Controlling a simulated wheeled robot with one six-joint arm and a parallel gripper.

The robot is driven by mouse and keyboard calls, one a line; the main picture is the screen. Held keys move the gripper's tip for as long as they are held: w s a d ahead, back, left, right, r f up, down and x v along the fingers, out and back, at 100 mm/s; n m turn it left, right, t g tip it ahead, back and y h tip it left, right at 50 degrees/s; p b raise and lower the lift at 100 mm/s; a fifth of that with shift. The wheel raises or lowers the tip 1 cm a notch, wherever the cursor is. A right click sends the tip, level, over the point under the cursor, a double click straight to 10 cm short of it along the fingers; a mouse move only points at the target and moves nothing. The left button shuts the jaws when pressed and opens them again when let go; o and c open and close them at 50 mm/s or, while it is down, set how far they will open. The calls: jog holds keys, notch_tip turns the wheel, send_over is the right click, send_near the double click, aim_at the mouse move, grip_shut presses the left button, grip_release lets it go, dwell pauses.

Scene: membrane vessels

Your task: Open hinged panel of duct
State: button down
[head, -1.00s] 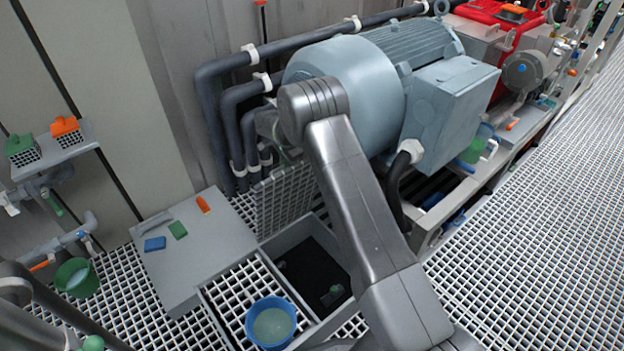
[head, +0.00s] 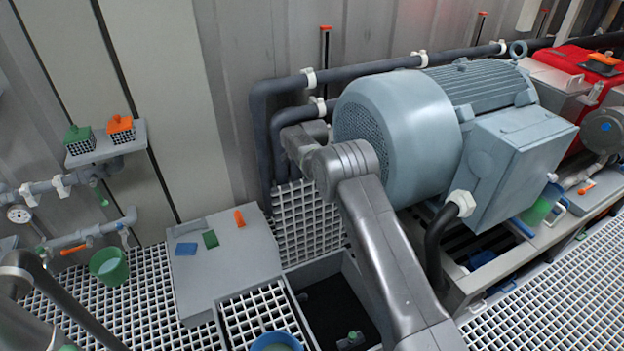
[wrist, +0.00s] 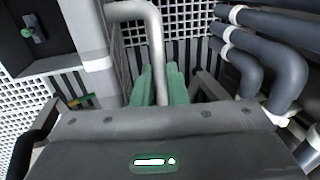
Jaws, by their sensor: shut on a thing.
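The duct (head: 318,268) is a grey box-like frame in the floor, with a dark open interior. Its hinged panel (head: 308,228), a white grating, stands raised and steep at the back edge, near the wall pipes. It also shows in the wrist view (wrist: 190,18) behind my gripper. My gripper (wrist: 160,78) has green fingers shut on a bent grey bar (wrist: 152,35), which looks like the panel's handle. In the head view my arm hides most of the gripper and the panel's right side.
A large blue-grey motor (head: 400,125) stands close right of my arm. Dark pipes (head: 262,130) run along the wall behind the panel. A grey block (head: 225,265) with small coloured pieces is at left, and a blue bucket (head: 276,341) stands in front.

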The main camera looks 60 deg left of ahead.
jog(key=shift+w+f, duration=0.1)
jog(key=c, duration=1.5)
grip_release()
jog(key=shift+w, duration=0.1)
jog(key=shift+o, duration=0.2)
notch_tip(320, 180, up, 14)
jog(key=d+p, duration=0.1)
jog(key=d, duration=0.1)
jog(key=shift+d+f+p, duration=0.2)
jog(key=shift+d+p, duration=0.1)
jog(key=shift+d, duration=0.1)
jog(key=a+f, duration=0.1)
jog(key=f, duration=0.3)
jog(key=a+f+b, duration=0.1)
jog(key=f, duration=0.8)
jog(key=shift+a+f, duration=0.25)
jog(key=shift+a, duration=0.15)
jog(key=shift+d, duration=0.1)
